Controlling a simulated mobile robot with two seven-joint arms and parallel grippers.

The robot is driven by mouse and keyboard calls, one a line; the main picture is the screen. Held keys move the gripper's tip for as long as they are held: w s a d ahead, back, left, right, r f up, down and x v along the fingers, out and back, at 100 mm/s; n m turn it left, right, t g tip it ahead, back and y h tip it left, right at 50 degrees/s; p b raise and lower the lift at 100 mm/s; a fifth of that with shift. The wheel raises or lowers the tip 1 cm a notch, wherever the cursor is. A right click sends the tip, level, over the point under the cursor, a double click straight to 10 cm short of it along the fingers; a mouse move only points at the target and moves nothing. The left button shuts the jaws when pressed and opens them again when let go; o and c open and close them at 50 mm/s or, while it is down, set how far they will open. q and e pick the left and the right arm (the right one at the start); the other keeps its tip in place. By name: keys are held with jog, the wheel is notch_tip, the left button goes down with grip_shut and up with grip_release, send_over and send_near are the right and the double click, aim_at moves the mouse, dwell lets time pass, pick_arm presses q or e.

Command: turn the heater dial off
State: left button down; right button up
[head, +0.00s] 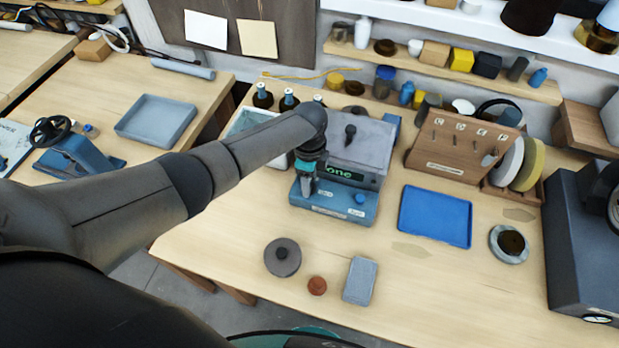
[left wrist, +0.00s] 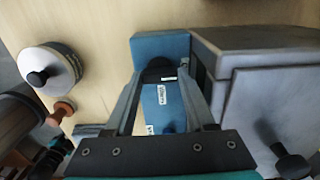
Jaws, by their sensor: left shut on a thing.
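The heater is a grey box with a dark-knobbed lid on a blue base (head: 335,209). Its blue base also shows in the left wrist view (left wrist: 160,45). A small round blue knob (head: 360,199) sits on the right of the base front. My left gripper (head: 307,188) reaches down to the left part of the base front. In the left wrist view its fingers (left wrist: 161,78) are closed on a dark round dial (left wrist: 157,68). White labels show on the base between the fingers. In the head view the gripper hides this dial. My right gripper is not in view.
A grey lidded disc (head: 282,257), a red-brown knob (head: 317,286) and a grey block (head: 360,281) lie in front of the heater. A blue tray (head: 435,216) lies to its right, with a wooden tool board (head: 455,150) behind. Bottles stand behind the heater.

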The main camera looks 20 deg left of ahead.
pick_arm(q)
jog(key=shift+w+a+r, duration=0.1)
jog(key=c, duration=0.6)
grip_release()
jog(key=o, duration=0.4)
jog(key=shift+c, duration=0.2)
